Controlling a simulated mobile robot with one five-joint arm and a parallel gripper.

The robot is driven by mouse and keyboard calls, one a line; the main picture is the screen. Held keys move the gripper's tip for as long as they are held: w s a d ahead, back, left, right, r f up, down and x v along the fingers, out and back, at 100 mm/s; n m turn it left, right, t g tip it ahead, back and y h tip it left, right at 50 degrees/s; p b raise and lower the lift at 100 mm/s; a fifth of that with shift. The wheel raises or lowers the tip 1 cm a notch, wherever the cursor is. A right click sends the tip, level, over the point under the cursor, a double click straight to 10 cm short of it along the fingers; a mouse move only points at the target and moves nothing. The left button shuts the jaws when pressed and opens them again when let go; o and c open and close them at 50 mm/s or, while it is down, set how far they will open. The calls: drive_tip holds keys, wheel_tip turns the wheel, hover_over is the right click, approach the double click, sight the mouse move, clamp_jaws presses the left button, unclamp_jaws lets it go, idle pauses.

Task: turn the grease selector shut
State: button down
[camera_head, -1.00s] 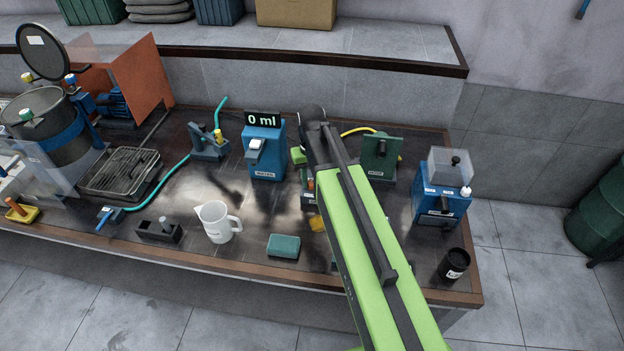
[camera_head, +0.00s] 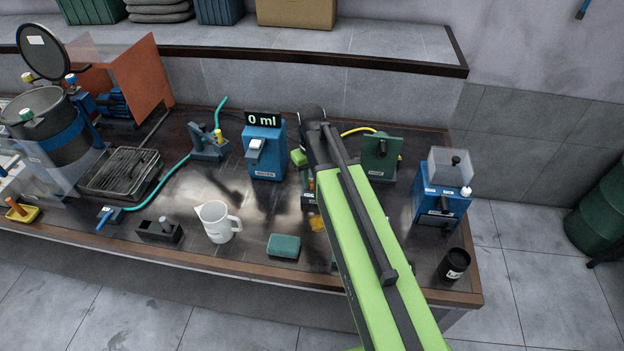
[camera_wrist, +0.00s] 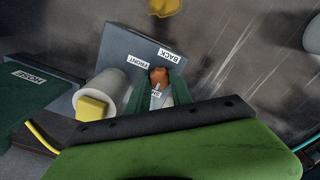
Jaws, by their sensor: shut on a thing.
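The grease selector (camera_wrist: 118,42) is a grey block with labels FRONT and BACK and a third label partly covered. Its lever has an orange-brown tip (camera_wrist: 159,77) that points up between the FRONT and BACK labels in the wrist view. My gripper (camera_wrist: 160,84) is shut on this lever, with one dark green finger on each side. The lever's lower part is mostly hidden by the fingers. In the head view my arm hides most of the selector, and only a small part with an orange spot (camera_head: 311,185) shows beside it.
A white cylinder with a yellow block (camera_wrist: 92,106) stands close left of my fingers. A green HOSE plate (camera_wrist: 30,92) is farther left. In the head view, a blue 0 ml unit (camera_head: 265,155), a white jug (camera_head: 217,222) and a teal sponge (camera_head: 284,246) stand nearby.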

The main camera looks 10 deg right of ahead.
sight(311, 182)
drive_tip(key=c, duration=1.1)
unclamp_jaws()
drive_tip(key=shift+s, duration=0.1)
drive_tip(key=shift+c, duration=0.2)
drive_tip(key=shift+r, duration=0.1)
wheel_tip(311, 182, up, 17)
drive_tip(key=p, duration=1.7)
drive_tip(key=shift+r, duration=0.1)
